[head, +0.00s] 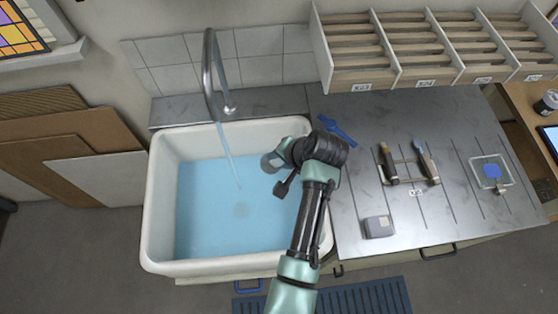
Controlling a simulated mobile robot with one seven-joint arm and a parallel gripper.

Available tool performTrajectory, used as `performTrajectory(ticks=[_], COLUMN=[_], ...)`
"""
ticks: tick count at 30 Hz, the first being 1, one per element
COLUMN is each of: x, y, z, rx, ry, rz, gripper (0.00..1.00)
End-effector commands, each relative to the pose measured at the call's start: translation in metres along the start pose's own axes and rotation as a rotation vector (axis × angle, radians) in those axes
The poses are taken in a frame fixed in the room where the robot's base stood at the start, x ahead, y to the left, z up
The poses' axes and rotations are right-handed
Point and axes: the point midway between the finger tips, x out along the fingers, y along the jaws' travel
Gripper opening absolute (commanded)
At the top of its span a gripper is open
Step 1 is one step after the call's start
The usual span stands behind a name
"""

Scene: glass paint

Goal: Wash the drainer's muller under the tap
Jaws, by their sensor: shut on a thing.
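The white sink (157,215) holds blue water. The tap (208,75) runs, and a thin stream falls into the left-middle of the water. My gripper (272,165) is over the right half of the sink, right of the stream and apart from it. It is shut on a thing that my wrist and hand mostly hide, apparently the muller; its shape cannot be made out. No muller shows on the steel drainer (350,185) to the right.
On the drainer lie a blue tool (338,130), a grey block (377,226), a rack with two handled tools (408,165) and a clear dish with blue stuff (490,171). Slotted wooden racks (400,78) stand behind. The sink's left half is clear except for the stream.

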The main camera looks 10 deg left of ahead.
Motion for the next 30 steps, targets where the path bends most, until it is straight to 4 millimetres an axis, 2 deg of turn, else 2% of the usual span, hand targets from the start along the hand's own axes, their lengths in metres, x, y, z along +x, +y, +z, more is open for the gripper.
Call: performTrajectory(ticks=[30], x=[0.066], y=[-0.078], z=[0.014], rx=[-0.003], ry=[0.000], rz=[0.000], gripper=[0.00])
